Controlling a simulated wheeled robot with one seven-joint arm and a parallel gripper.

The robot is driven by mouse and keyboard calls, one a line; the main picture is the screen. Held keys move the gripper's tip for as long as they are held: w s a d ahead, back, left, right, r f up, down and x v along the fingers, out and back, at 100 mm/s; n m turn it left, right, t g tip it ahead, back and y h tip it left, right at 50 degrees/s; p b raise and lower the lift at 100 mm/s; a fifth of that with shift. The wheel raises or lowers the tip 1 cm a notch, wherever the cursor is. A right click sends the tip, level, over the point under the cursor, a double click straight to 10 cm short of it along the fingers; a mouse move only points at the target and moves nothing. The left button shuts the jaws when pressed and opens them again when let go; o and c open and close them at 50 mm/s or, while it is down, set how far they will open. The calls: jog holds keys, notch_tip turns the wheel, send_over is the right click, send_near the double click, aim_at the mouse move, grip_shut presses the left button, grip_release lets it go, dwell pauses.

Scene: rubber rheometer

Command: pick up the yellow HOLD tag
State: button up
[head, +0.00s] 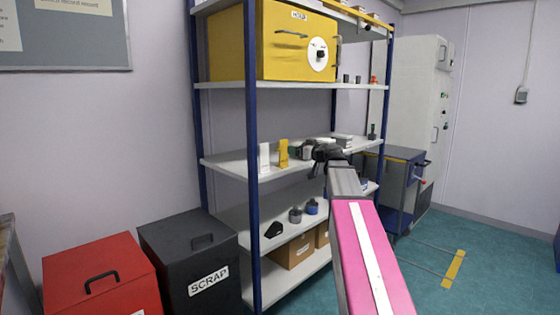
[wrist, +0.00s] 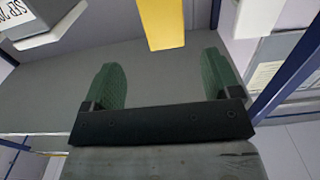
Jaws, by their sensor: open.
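The yellow HOLD tag (head: 283,153) stands upright on the middle shelf, beside a white tag (head: 264,159). A yellow piece that looks like this tag shows at the top of the wrist view (wrist: 162,24). It lies beyond my fingertips, roughly centred between them, and its upper part is cut off by the frame. My gripper (wrist: 162,70) is open, its two green fingers apart with nothing between them. In the head view my dark gripper (head: 323,153) is at the middle shelf, right of the yellow tag and apart from it.
The middle shelf (head: 232,166) also holds dark items near my gripper and a grey stack (head: 343,141). Blue shelf posts (head: 252,200) stand at the front. A yellow oven-like box (head: 280,42) sits above. Black SCRAP (head: 180,250) and red bins (head: 75,285) stand at lower left.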

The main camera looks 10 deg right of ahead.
aim_at(285, 146)
jog(key=x, duration=0.9)
jog(key=shift+a, duration=0.25)
jog(key=shift+s, duration=0.15)
jog(key=c, duration=1.3)
